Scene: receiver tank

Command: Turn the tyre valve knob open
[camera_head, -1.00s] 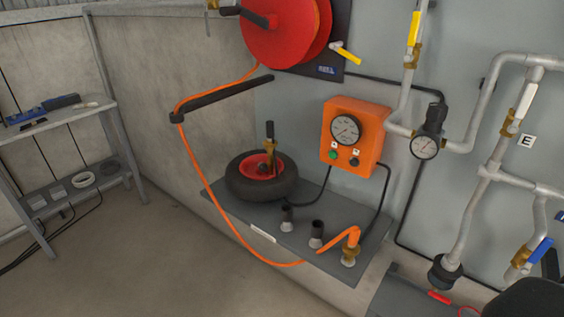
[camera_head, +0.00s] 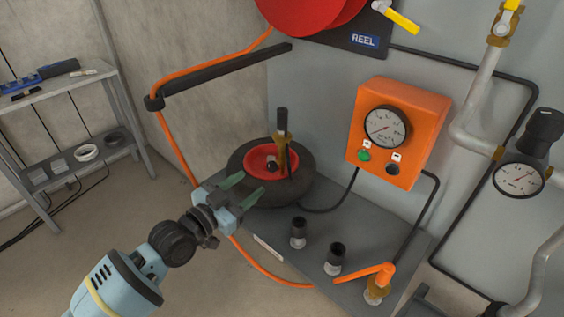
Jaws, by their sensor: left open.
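A black tyre (camera_head: 298,190) with a red hub (camera_head: 255,160) lies flat on the grey bench. A brass valve (camera_head: 283,155) stands up from the hub, with an upright black handle (camera_head: 282,122) on top. A small dark round part (camera_head: 271,166) sits beside the valve's foot; I cannot tell whether it is the knob. My left gripper (camera_head: 250,188) is open, its greenish fingers pointing at the tyre's near left side, below and left of the valve. It hides part of the tyre's edge and the orange hose. Nothing shows between its fingers. My right gripper is out of view.
An orange box (camera_head: 410,105) with a gauge and buttons is on the wall. A dark bar (camera_head: 225,76) and an orange hose (camera_head: 176,143) run left of the tyre. A shelf (camera_head: 85,90) stands left.

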